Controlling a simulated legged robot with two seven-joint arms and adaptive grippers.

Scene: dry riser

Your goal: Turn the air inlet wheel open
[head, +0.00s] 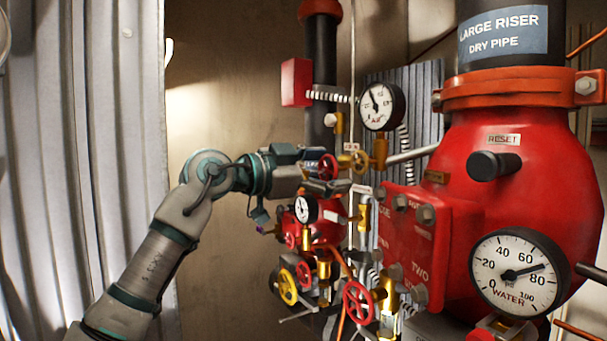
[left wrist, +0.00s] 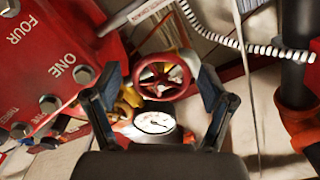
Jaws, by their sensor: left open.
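A red handwheel (head: 328,167) sits on the pipework at the middle of the head view. In the left wrist view the red wheel (left wrist: 164,76), with its spokes, lies between and just beyond my fingertips. I cannot read a label naming it as the air inlet. My left gripper (head: 323,176) is in front of the piping, its jaws spread. In the left wrist view my left gripper (left wrist: 160,92) has one finger on each side of the wheel, with no clear contact. My right gripper is out of view.
The air gauge (head: 376,106) and a small gauge (head: 306,209) are close by. A yellow wheel (head: 287,287) and another red wheel (head: 358,303) are lower down. The large red riser valve (head: 520,170) fills the right. Open space lies before the wall at left.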

